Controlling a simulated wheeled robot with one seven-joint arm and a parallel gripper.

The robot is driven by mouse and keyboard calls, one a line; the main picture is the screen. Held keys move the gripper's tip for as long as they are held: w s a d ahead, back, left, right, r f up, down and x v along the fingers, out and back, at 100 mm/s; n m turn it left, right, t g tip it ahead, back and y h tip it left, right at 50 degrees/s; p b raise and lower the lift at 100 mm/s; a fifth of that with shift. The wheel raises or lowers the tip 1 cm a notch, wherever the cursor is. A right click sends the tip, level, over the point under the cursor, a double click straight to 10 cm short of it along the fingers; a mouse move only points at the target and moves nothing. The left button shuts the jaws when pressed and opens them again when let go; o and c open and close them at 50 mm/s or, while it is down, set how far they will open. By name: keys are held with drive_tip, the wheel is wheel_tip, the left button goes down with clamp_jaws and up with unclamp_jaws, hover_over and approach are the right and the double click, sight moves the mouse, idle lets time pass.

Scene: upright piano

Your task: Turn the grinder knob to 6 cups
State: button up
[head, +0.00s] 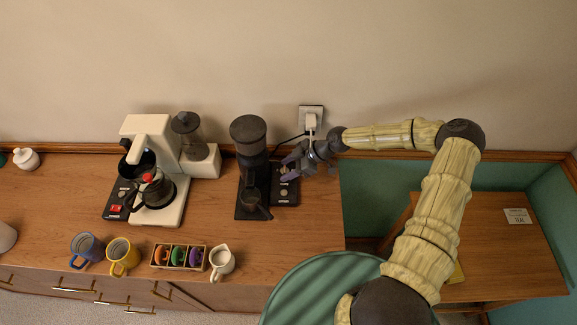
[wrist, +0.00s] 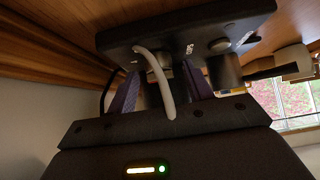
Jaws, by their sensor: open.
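The dark grinder (head: 249,135) stands on the wooden counter, with a black control panel (head: 284,196) at its right side. A round knob shows on the panel (head: 283,192). My gripper (head: 289,167) is at the panel's back end, coming from the right, with its purple fingers apart. In the wrist view the open fingers (wrist: 160,70) point at the dark panel (wrist: 150,32). A small dark form between them may be a knob; contact cannot be told. A pale curved strip partly covers this spot. The dial's setting is unreadable.
A white coffee maker (head: 145,130) with a glass pot stands left of the grinder. A blue mug (head: 86,250), yellow mug (head: 122,257), pod box (head: 179,257) and white pitcher (head: 222,262) line the front. A wall outlet (head: 311,112) with a plug and cord is behind my gripper.

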drive_tip(key=c, duration=1)
